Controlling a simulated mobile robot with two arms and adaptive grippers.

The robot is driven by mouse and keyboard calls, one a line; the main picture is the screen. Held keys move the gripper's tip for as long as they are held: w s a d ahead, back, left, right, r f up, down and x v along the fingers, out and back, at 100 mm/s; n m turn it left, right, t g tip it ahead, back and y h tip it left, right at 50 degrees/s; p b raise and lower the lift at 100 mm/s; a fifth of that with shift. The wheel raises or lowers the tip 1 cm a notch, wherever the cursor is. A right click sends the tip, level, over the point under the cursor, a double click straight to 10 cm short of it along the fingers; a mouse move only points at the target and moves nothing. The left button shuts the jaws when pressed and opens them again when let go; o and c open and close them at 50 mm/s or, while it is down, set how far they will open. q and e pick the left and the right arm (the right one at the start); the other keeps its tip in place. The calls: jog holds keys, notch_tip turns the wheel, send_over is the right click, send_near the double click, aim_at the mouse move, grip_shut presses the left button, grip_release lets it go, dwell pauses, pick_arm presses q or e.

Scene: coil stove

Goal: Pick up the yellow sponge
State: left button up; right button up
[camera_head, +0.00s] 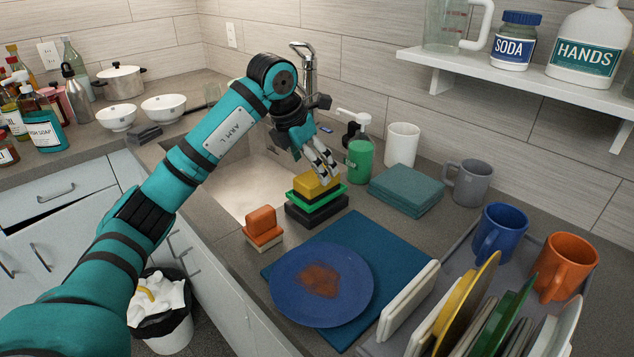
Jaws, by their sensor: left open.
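The yellow sponge (316,184) lies on top of a small stack beside the sink, above a green layer (318,198) and a black block (316,209). My left gripper (320,170) reaches down from above, with its fingertips at the upper right part of the sponge. The left jaws are open. The fingers hide part of the sponge, and I cannot tell whether they touch it. My right gripper does not show.
Orange sponges (263,227) lie left of the stack. A blue plate (345,285) with a brown stain rests on a blue mat (400,240). Folded teal cloths (406,189) and a green soap bottle (360,158) stand close behind. The sink (230,187) is left; a dish rack (455,265) is right.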

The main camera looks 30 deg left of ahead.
aim_at(317, 178)
pick_arm(q)
jog(key=x, duration=0.3)
jog(key=p+x, duration=0.1)
jog(key=shift+s+d+f, duration=0.15)
jog(key=shift+f, duration=0.5)
jog(key=shift+c, duration=0.3)
jog(key=c, duration=1)
jog(key=shift+r, duration=0.2)
notch_tip(317, 178, up, 3)
jog(key=shift+r+b, duration=0.2)
jog(key=shift+b, duration=0.3)
jog(key=s+d+b, duration=0.1)
jog(key=s+d, duration=0.3)
jog(key=s, duration=0.3)
jog(key=s+d+r+b, duration=0.1)
jog(key=s+d, duration=0.3)
jog(key=s, duration=0.2)
jog(key=shift+s+r+b, duration=0.2)
jog(key=shift+s+b, duration=0.15)
